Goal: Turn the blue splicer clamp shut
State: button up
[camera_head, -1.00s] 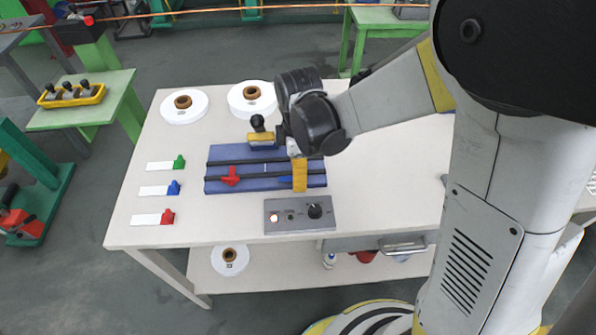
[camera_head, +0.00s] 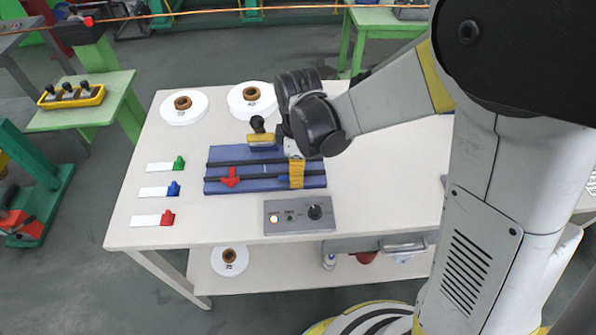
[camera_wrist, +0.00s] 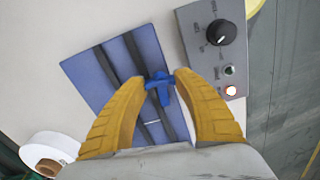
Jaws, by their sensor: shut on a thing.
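The blue splicer clamp (camera_wrist: 161,90) sits on one of the two dark rails of the blue splicer board (camera_wrist: 84,68). In the wrist view its crossbar lies between my yellow fingertips, and its stem points down the picture roughly along the rail. My gripper (camera_wrist: 159,81) is shut on this clamp. In the head view my gripper (camera_head: 297,182) reaches down over the right part of the board (camera_head: 264,187), and only a bit of the blue clamp (camera_head: 283,179) shows left of the fingers. A red clamp (camera_head: 231,177) stands on the same rail further left.
A grey control box (camera_head: 318,228) with a glowing lamp and a black knob lies close in front of the board. Two white spools (camera_head: 172,115) stand behind it. Green, blue and red tagged strips lie at left. The table's right side is clear.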

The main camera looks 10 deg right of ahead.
jog(key=m, duration=1.2)
jog(key=shift+m, duration=2.2)
jog(key=o, duration=1.2)
